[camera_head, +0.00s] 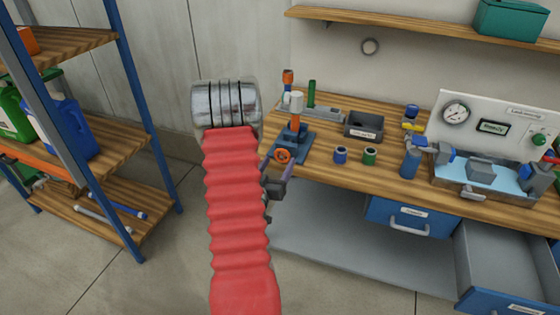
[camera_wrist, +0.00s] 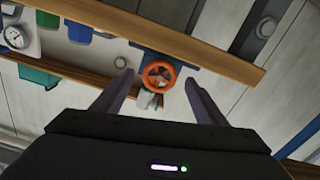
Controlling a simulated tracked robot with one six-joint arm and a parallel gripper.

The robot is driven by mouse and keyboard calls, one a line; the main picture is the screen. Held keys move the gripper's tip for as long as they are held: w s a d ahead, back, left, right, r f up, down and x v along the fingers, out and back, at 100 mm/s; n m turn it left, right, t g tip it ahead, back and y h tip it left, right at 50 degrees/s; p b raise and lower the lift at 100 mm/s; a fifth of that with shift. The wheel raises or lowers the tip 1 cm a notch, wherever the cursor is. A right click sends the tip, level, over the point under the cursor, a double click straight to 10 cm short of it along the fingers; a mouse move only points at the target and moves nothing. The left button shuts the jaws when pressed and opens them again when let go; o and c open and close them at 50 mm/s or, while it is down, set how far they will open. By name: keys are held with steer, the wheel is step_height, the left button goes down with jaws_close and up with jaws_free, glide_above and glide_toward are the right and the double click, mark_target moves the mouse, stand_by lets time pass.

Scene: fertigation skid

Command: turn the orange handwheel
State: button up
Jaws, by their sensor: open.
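The orange handwheel (camera_head: 282,155) sits on the front of a blue valve stand (camera_head: 292,141) at the left end of the wooden workbench. In the wrist view the orange handwheel (camera_wrist: 158,75) shows whole, facing the camera, between and beyond the two fingers. My gripper (camera_head: 278,180) is beside the bench's left front corner, partly hidden behind my red arm sleeve. In the wrist view my gripper (camera_wrist: 157,82) is open, with nothing between its fingers. The fingers appear apart from the wheel.
The workbench (camera_head: 325,165) holds a grey box (camera_head: 363,126), blue and green cups and a gauge panel (camera_head: 490,125). A drawer (camera_head: 505,265) stands open at lower right. A shelf rack (camera_head: 130,150) is at left. Floor is clear between rack and bench.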

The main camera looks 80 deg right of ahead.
steer(key=shift+s+d, duration=0.1)
steer(key=shift+d, duration=1.05)
steer(key=shift+c, duration=0.5)
steer(key=c, duration=0.9)
steer(key=shift+c, duration=0.2)
